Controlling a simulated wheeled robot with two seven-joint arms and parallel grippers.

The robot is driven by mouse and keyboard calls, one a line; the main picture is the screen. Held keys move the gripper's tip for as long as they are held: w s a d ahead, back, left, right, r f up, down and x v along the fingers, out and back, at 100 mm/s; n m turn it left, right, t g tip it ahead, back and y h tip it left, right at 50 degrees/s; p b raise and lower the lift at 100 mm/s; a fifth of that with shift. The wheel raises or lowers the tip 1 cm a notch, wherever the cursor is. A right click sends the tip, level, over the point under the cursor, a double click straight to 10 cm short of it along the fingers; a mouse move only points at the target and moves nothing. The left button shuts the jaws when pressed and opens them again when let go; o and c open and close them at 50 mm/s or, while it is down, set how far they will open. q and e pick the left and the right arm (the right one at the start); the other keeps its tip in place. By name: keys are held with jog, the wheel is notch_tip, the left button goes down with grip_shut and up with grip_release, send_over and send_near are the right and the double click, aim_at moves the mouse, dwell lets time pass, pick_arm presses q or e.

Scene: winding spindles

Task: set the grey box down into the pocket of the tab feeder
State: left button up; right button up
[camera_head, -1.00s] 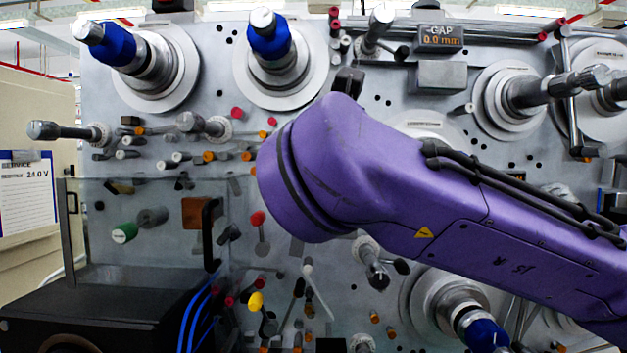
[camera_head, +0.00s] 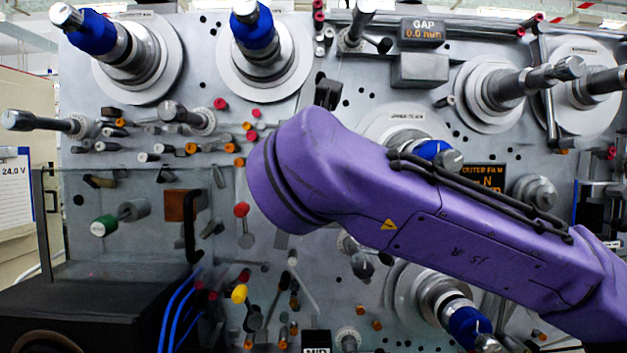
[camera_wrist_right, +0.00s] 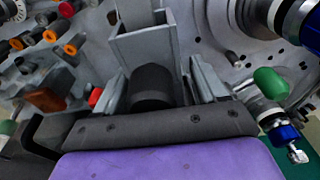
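In the right wrist view a grey box-shaped piece (camera_wrist_right: 146,48) with raised side walls stands just beyond my right gripper (camera_wrist_right: 158,72). I cannot tell whether it is the grey box or the tab feeder. The grey fingers are apart, on either side of a dark rounded part (camera_wrist_right: 151,88). Whether the fingers touch the grey piece is unclear. In the head view my purple right arm hides this gripper and the panel behind it. My left gripper is in neither view.
A blue-and-silver spindle (camera_wrist_right: 298,22) is at the upper right of the wrist view, with a green-ended part (camera_wrist_right: 270,82) below. A red knob (camera_head: 241,209) and a brown block (camera_head: 181,205) lie left of my arm. A dark box (camera_head: 95,305) fills the lower left.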

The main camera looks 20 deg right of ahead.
jog(key=shift+o, duration=0.3)
jog(key=shift+s, duration=0.15)
jog(key=b+v, duration=0.3)
jog(key=v, duration=0.7)
jog(key=shift+b, duration=0.35)
jog(key=shift+s+a, duration=0.1)
jog(key=shift+s, duration=0.05)
